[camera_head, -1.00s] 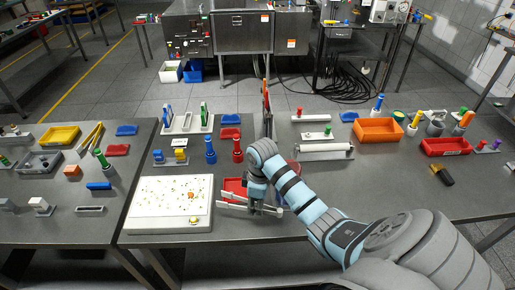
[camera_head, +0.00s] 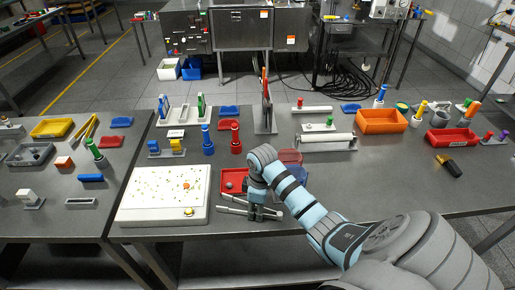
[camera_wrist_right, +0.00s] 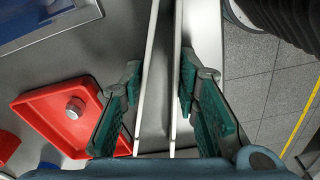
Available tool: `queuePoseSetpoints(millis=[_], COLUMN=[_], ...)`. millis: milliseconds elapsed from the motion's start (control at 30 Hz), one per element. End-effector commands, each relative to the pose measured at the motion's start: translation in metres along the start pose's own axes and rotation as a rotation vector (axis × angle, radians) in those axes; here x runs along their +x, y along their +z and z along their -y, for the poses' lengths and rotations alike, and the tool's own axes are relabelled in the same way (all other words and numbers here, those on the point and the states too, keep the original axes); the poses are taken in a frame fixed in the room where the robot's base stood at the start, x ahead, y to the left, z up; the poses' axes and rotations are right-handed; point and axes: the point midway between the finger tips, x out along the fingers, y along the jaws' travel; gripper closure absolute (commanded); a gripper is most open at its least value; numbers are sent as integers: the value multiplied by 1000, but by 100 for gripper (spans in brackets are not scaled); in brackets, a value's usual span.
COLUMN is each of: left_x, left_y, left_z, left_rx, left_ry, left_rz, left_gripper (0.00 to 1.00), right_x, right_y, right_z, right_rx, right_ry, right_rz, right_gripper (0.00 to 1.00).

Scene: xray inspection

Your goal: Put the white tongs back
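The white tongs (camera_head: 235,211) are a pair of long pale arms near the front edge of the middle table, below the small red tray (camera_head: 225,189). My right gripper (camera_head: 258,212) has its fingers around them. In the right wrist view, both tong arms (camera_wrist_right: 151,70) run between my green-padded fingers (camera_wrist_right: 160,90). The fingers look closed in on the tongs; contact is hard to see. The tongs seem held above the table, by its edge. My left gripper is not in view.
A white board (camera_head: 160,196) with coloured specks lies left of the gripper. Red and blue bottles (camera_head: 208,142) and an upright orange-and-grey piece (camera_head: 265,110) stand behind. An orange bin (camera_head: 381,122) is at the right. The table's right front is clear.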

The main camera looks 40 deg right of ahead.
Motion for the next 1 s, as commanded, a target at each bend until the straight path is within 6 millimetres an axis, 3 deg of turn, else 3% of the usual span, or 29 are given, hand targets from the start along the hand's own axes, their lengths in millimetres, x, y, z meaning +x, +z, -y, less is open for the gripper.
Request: queuePoseSetpoints(millis=[100,433,567,733,800,1000], left_x=[0,0,-7,-16,-34,-55], left_y=[0,1,0,-1,-3,-5], left_z=[0,0,0,1,2,4], left_rx=[0,0,0,0,0,0], left_ry=[0,0,0,0,0,0], left_rz=[1,1,1,1,1,1], left_gripper=[60,60,60,60,60,60], right_x=[0,-6,-32,-84,-108,-129], right_y=[0,0,0,0,-1,0], right_z=[0,0,-1,-1,-1,0], right_rx=[0,0,-1,-2,1,0], right_ry=[-1,0,3,3,1,-1], right_rz=[0,1,-1,-1,1,-1], right_gripper=[54,54,54,54,54,54])
